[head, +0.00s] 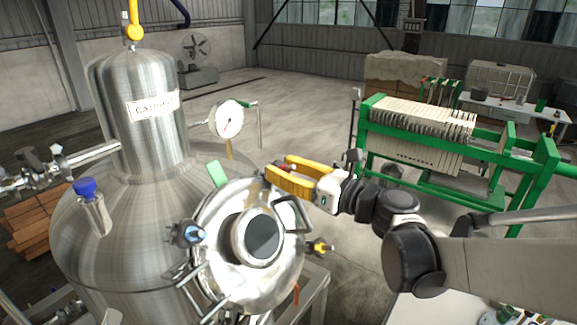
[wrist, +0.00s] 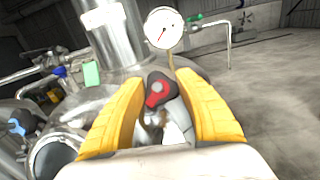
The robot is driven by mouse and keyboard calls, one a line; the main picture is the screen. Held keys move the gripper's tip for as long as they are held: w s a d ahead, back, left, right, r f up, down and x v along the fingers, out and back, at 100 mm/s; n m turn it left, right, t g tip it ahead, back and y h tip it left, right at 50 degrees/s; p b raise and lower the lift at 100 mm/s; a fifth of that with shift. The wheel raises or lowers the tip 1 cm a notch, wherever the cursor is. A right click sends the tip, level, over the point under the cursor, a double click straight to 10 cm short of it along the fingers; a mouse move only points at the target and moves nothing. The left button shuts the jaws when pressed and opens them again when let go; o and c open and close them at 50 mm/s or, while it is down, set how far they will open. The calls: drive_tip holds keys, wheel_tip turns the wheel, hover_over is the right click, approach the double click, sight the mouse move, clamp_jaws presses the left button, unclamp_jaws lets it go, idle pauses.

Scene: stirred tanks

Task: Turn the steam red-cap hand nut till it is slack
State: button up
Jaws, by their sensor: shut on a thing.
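The steam red-cap hand nut (wrist: 157,92) shows in the wrist view as a dark knob with a red cap, between my two yellow fingers. My gripper (wrist: 156,80) is shut on it. In the head view my gripper (head: 270,173) is at the upper right rim of the round steel lid (head: 215,262), and its fingers hide most of the nut there. The lid's other hand nuts are a blue-capped one (head: 188,235) at its left and a yellow-capped one (head: 319,247) at its lower right. The nut's thread is hidden.
A green block-like part (head: 217,173) stands at the lid's upper left edge. A dial gauge (head: 228,119) rises behind the gripper. The tall steel column (head: 140,120) stands at left. A green-framed filter press (head: 420,140) is at right, with bare floor between.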

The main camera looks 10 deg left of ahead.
drive_tip(key=shift+n+g, duration=0.3)
drive_tip(key=shift+n, duration=0.1)
drive_tip(key=n+g+y+b, duration=0.1)
drive_tip(key=n+g+b, duration=0.1)
drive_tip(key=n, duration=0.3)
drive_tip(key=shift+g, duration=0.5)
drive_tip(key=n+g, duration=0.2)
drive_tip(key=n, duration=0.2)
drive_tip(key=n+g+h, duration=0.1)
drive_tip(key=n+g, duration=0.1)
drive_tip(key=n, duration=0.2)
drive_tip(key=shift+s+g+b, duration=0.15)
drive_tip(key=shift+g+b, duration=0.15)
drive_tip(key=shift+b, duration=0.1)
drive_tip(key=n+g+h, duration=0.1)
drive_tip(key=n, duration=0.2)
drive_tip(key=n+g+h+p, duration=0.1)
drive_tip(key=n+h, duration=0.1)
drive_tip(key=n, duration=0.2)
drive_tip(key=shift+s, duration=0.1)
drive_tip(key=n+h+p, duration=0.1)
drive_tip(key=n, duration=0.1)
drive_tip(key=n+h+p, duration=0.1)
drive_tip(key=n+h, duration=0.1)
drive_tip(key=n, duration=0.1)
drive_tip(key=shift+f, duration=0.2)
drive_tip(key=shift+n, duration=0.4)
drive_tip(key=o, duration=1.2)
